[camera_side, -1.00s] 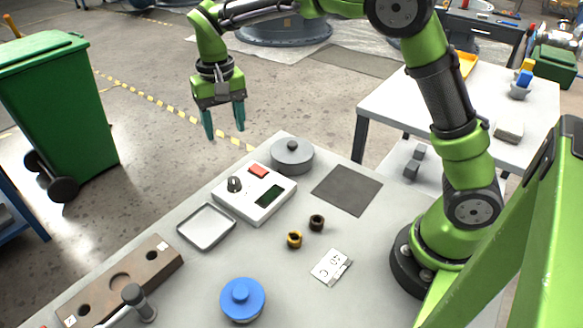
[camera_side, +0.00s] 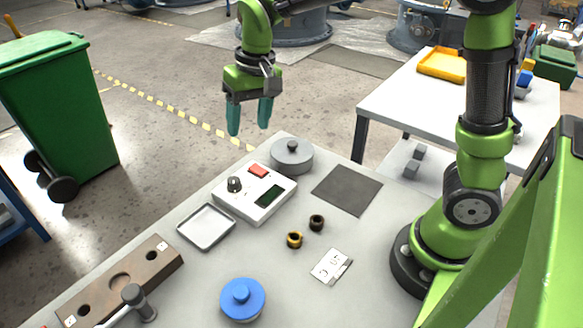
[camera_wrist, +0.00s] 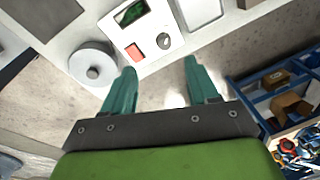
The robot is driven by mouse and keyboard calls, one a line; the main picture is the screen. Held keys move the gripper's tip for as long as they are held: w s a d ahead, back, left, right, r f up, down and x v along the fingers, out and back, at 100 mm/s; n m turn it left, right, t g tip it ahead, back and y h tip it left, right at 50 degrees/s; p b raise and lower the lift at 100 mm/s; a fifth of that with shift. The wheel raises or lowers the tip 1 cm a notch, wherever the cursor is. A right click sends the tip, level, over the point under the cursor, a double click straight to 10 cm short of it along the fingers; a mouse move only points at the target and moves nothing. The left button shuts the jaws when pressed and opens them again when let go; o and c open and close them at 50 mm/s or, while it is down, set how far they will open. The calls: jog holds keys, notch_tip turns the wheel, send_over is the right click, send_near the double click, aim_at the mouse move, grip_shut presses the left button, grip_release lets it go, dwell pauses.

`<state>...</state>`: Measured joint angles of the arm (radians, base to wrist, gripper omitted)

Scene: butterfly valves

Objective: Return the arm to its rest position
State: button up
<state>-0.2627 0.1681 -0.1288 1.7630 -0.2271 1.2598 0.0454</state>
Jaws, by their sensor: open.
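My gripper (camera_side: 250,117) is open and empty in the side view. Its two teal fingers point down, above and behind the grey lidded round pot (camera_side: 292,156) at the table's far corner. In the wrist view my gripper (camera_wrist: 155,85) shows its fingers spread with nothing between them. The grey pot (camera_wrist: 93,68) lies left of the fingers there, and the white control box (camera_wrist: 137,27) with a red button lies beyond them. Nothing touches the fingers.
The table (camera_side: 205,268) holds a metal tray (camera_side: 206,227), a blue lidded pot (camera_side: 242,299), a brown block with holes (camera_side: 122,280), a brass ring (camera_side: 294,240) and a dark ring (camera_side: 317,222). A green bin (camera_side: 62,110) stands left. Air around my gripper is clear.

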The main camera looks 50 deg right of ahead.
jog(key=s+d+r+t, duration=0.2)
jog(key=s, duration=0.6)
jog(key=s+d+r+t, duration=0.1)
jog(key=s+d+t, duration=0.1)
jog(key=s, duration=0.6)
jog(key=shift+s+d+r+t+y, duration=0.25)
jog(key=shift+r+t+y, duration=0.15)
jog(key=shift+t, duration=0.4)
